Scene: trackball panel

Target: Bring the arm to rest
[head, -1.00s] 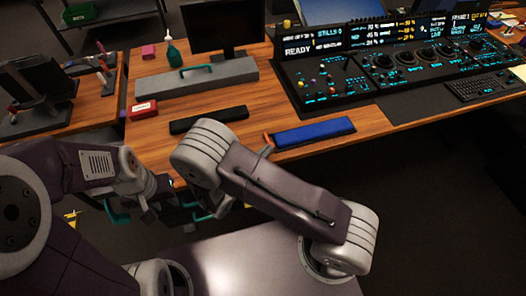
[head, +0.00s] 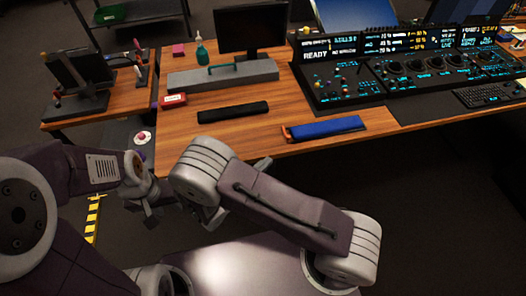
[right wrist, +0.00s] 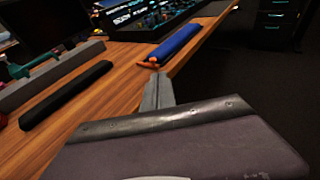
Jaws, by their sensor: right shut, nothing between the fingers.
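My right arm is folded across the lower middle of the head view. Its gripper (head: 263,163) shows as a small grey tip beside the arm link, in front of the desk edge. In the right wrist view the gripper (right wrist: 156,92) has its grey fingers together with nothing between them. They point toward the orange end of a blue bar (right wrist: 178,43), which also lies at the desk's front edge in the head view (head: 328,127). My left gripper (head: 150,214) is low at the left, partly hidden by arm links; its fingers are unclear.
The wooden desk (head: 275,125) holds a black bar (head: 232,112), a red box (head: 174,99), a grey block with a teal handle (head: 222,76), a monitor (head: 252,28) and a lit control console (head: 340,88). A side table (head: 118,100) stands left. Floor right of my arm is clear.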

